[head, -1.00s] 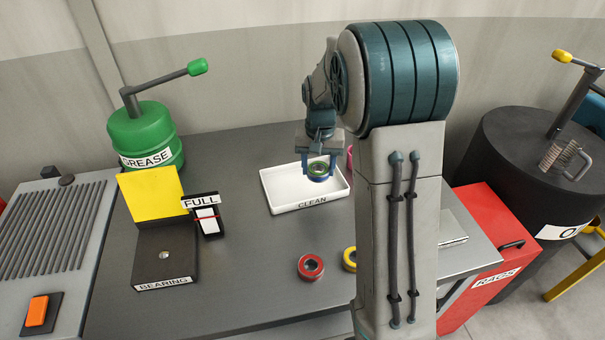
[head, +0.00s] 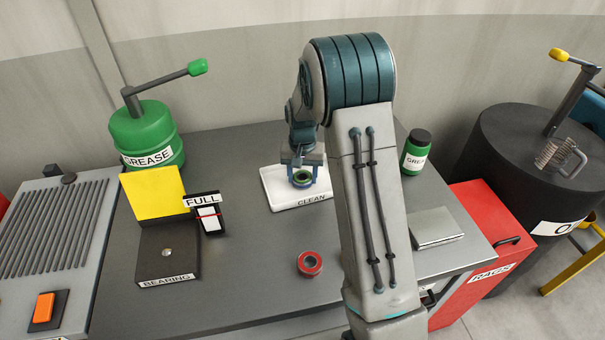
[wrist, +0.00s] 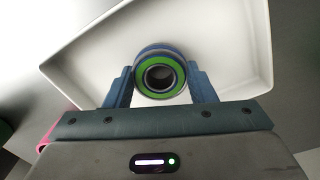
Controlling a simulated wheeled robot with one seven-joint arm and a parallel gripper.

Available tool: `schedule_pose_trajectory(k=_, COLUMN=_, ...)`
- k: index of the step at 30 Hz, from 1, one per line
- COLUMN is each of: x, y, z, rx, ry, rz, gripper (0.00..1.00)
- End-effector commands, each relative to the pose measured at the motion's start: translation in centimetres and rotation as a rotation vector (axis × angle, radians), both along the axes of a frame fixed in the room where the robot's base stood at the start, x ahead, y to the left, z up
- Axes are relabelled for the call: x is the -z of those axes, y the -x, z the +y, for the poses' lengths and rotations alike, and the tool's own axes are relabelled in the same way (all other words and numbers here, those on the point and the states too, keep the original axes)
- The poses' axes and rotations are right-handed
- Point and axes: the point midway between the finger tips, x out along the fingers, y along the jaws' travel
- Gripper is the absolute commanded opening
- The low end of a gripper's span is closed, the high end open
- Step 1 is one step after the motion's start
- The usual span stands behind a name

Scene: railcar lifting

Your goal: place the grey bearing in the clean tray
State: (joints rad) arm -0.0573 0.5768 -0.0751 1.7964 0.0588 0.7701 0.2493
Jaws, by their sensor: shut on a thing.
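The clean tray (head: 282,203) is a white, shallow, rimmed tray labelled CLEAN on the table; its right part is hidden behind my arm. My gripper (head: 302,181) is over the tray, shut on a bearing (head: 302,176) with a green face ring and a bluish-grey outer side. In the wrist view the bearing (wrist: 160,75) sits between the two blue fingers, its bore facing the camera, with the white tray floor (wrist: 225,45) behind it. I cannot tell whether the bearing touches the tray floor. No other bearing shows in the visible part of the tray.
A red bearing (head: 310,264) lies on the table in front of the tray. A black BEARING stand (head: 168,250) with a yellow plate and a FULL switch (head: 208,217) are to the left. A green grease pump (head: 147,140) stands behind. A green jar (head: 416,150) is right of my arm.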

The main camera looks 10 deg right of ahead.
Motion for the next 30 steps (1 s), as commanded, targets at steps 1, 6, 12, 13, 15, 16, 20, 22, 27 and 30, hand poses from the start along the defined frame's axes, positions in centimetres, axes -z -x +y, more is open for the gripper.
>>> schedule_pose_trajectory(k=1, x=0.1, y=0.0, z=0.0, rx=0.0, ry=0.0, rz=-0.001, gripper=0.14)
schedule_pose_trajectory(k=6, x=0.3, y=0.0, z=0.0, rx=0.0, ry=0.0, rz=0.0, gripper=0.72)
schedule_pose_trajectory(k=12, x=0.3, y=0.0, z=0.0, rx=0.0, ry=0.0, rz=0.0, gripper=0.72)
schedule_pose_trajectory(k=13, x=0.3, y=0.0, z=0.0, rx=0.0, ry=0.0, rz=0.0, gripper=0.72)
schedule_pose_trajectory(k=15, x=0.1, y=0.0, z=0.0, rx=0.0, ry=0.0, rz=0.0, gripper=0.72)
schedule_pose_trajectory(k=16, x=0.0, y=0.0, z=0.0, rx=0.0, ry=0.0, rz=0.0, gripper=0.72)
schedule_pose_trajectory(k=20, x=-1.3, y=-0.1, z=0.0, rx=0.0, ry=0.0, rz=-0.003, gripper=0.72)
schedule_pose_trajectory(k=22, x=-2.6, y=-0.1, z=0.0, rx=0.001, ry=-0.001, rz=-0.004, gripper=0.72)
schedule_pose_trajectory(k=27, x=-6.4, y=0.0, z=0.0, rx=0.001, ry=0.0, rz=-0.005, gripper=0.72)
schedule_pose_trajectory(k=30, x=-8.5, y=-0.1, z=0.0, rx=0.0, ry=0.0, rz=-0.004, gripper=0.72)
